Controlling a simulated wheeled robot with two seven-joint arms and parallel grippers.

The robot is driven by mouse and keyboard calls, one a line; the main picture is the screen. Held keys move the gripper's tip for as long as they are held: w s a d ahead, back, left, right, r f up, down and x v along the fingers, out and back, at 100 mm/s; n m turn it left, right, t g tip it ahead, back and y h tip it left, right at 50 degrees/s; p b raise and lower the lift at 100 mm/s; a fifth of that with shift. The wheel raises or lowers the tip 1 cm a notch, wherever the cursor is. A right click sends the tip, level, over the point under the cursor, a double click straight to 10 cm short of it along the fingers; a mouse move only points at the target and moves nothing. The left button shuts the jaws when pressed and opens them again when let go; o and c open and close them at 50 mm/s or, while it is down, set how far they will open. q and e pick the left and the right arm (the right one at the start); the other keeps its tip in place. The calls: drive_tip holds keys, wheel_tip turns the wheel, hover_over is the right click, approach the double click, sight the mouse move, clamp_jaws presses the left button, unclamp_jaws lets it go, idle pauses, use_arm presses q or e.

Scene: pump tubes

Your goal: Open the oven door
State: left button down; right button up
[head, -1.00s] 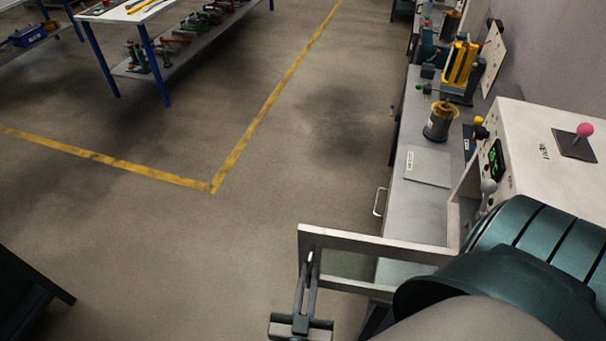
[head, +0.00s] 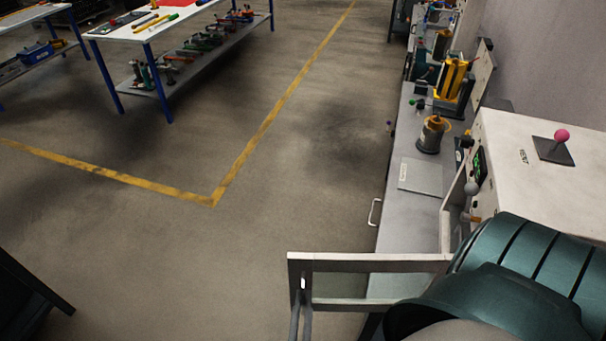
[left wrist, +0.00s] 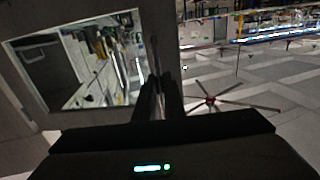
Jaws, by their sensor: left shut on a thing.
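The oven (head: 515,170) is a white box on the bench at the right of the head view, partly hidden by my teal arm. Its door (head: 370,262), a pale frame with a glass pane, stands swung open, out past the bench's front edge. My left gripper (head: 301,298) is at the door's outer end, its body cut off by the bottom edge. In the left wrist view the door (left wrist: 30,62) fills the left side, and the gripper (left wrist: 158,90) is shut on the dark upright handle (left wrist: 154,52). My right gripper is not in view.
The grey bench (head: 395,210) holds a flat plate (head: 424,176), a copper-wound motor part (head: 433,134) and a yellow device (head: 456,82). A tool table (head: 140,35) stands at the back left. The floor left of the door is clear, with yellow lines (head: 213,202).

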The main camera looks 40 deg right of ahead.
use_arm(q)
drive_tip(key=c, duration=1.8)
unclamp_jaws()
drive_tip(key=shift+c, duration=0.2)
drive_tip(key=shift+s+a+p, duration=0.4)
drive_tip(key=shift+s+a, duration=0.1)
drive_tip(key=shift+s, duration=0.05)
drive_tip(key=p+v, duration=0.3)
drive_tip(key=v, duration=1.3)
drive_tip(key=shift+p, duration=0.4)
drive_tip(key=shift+w+d, duration=0.15)
